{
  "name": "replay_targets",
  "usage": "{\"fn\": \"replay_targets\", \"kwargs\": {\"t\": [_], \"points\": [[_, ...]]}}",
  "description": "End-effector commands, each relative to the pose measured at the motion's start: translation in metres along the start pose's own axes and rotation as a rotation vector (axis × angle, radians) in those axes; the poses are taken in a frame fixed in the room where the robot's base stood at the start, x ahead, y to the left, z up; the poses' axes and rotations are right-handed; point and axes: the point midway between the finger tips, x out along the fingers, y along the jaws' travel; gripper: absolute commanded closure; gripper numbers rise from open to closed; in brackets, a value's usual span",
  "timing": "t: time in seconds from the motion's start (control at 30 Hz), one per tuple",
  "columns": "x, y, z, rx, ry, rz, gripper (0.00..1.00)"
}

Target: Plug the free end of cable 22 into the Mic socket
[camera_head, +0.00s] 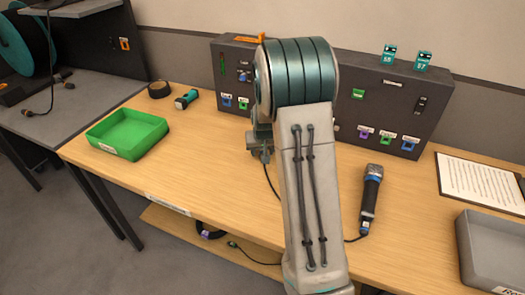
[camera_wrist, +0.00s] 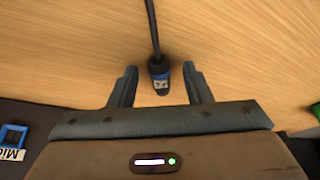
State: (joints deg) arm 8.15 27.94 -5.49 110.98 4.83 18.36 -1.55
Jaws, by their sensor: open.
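In the wrist view, my gripper (camera_wrist: 160,69) is open, with one finger on each side of a dark cable plug (camera_wrist: 160,76). Gaps show between the plug and both fingers. A blue socket labelled Mic (camera_wrist: 13,137) shows at the lower left, apart from the plug. In the head view, my arm hides most of the gripper, and a thin cable (camera_head: 271,182) runs down from it.
The dark panel (camera_head: 440,100) stands along the back of the table (camera_head: 200,175). A microphone (camera_head: 370,192) lies right of my arm. A green tray (camera_head: 128,134) is at left, a grey tray (camera_head: 485,250) at right. A small torch (camera_head: 187,99) lies near the back.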

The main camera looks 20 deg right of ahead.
Motion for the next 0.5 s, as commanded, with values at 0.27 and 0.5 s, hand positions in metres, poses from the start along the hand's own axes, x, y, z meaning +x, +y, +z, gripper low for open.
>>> {"fn": "replay_targets", "kwargs": {"t": [0.27,0.5], "points": [[-0.0003,0.0000,-0.0001,0.000,0.000,0.000,1.00],[-0.0042,0.0000,-0.0019,0.000,0.001,0.000,1.00]]}}
